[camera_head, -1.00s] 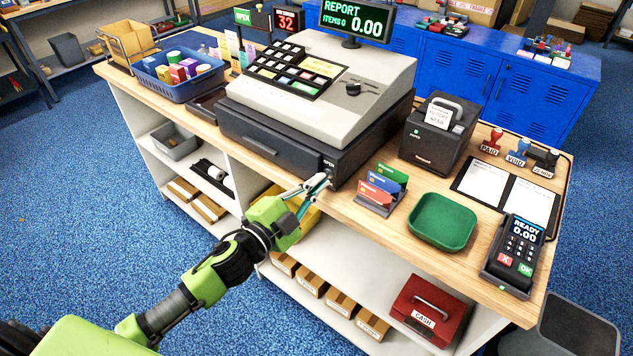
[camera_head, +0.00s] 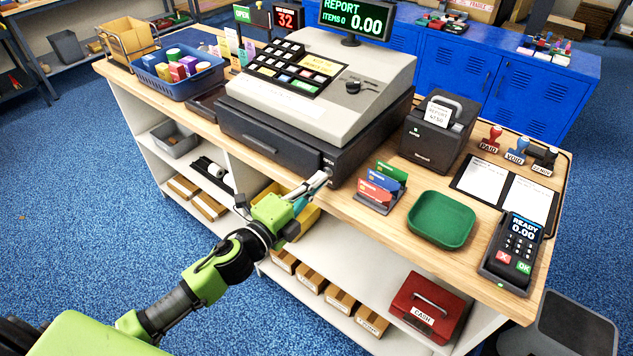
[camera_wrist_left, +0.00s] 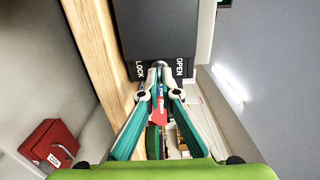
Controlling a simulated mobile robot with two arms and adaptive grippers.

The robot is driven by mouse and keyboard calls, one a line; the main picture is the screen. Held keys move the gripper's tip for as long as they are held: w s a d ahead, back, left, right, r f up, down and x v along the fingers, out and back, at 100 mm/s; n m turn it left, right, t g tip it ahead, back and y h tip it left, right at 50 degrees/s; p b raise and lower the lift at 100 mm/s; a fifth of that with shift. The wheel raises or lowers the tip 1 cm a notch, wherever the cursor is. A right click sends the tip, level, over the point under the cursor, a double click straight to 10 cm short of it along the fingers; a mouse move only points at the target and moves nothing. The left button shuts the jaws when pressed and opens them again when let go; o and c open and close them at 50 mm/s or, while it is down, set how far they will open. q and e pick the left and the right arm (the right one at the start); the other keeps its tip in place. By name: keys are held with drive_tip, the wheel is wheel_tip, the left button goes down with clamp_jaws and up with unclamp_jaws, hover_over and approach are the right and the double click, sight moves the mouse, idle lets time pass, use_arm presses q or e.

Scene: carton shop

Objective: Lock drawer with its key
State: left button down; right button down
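The black cash drawer (camera_head: 268,142) under the register looks closed. Its lock is at the right end of its front, by an OPEN label. In the left wrist view, LOCK and OPEN labels flank the lock on the drawer front (camera_wrist_left: 160,30). My left gripper (camera_head: 322,179) is at this lock. In the left wrist view, its fingers (camera_wrist_left: 158,70) come together there on a small grey piece, which looks like the key (camera_wrist_left: 159,64). The fingertips hide most of the key and the keyhole, so the key's angle is unclear. My right gripper is not in view.
The card holder (camera_head: 380,190) stands close to the right of my left gripper, with a green tray (camera_head: 442,219) beyond it. The receipt printer (camera_head: 438,130) is behind. The counter's wooden front edge (camera_head: 400,240) runs just below. A red cash box (camera_head: 428,306) sits on the shelf.

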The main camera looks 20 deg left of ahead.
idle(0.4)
use_arm(q)
drive_tip(key=c, duration=2.6)
unclamp_jaws()
drive_tip(key=shift+s, duration=0.15)
drive_tip(key=v, duration=1.1)
drive_tip(key=shift+s, duration=0.4)
drive_tip(key=shift+a, duration=0.1)
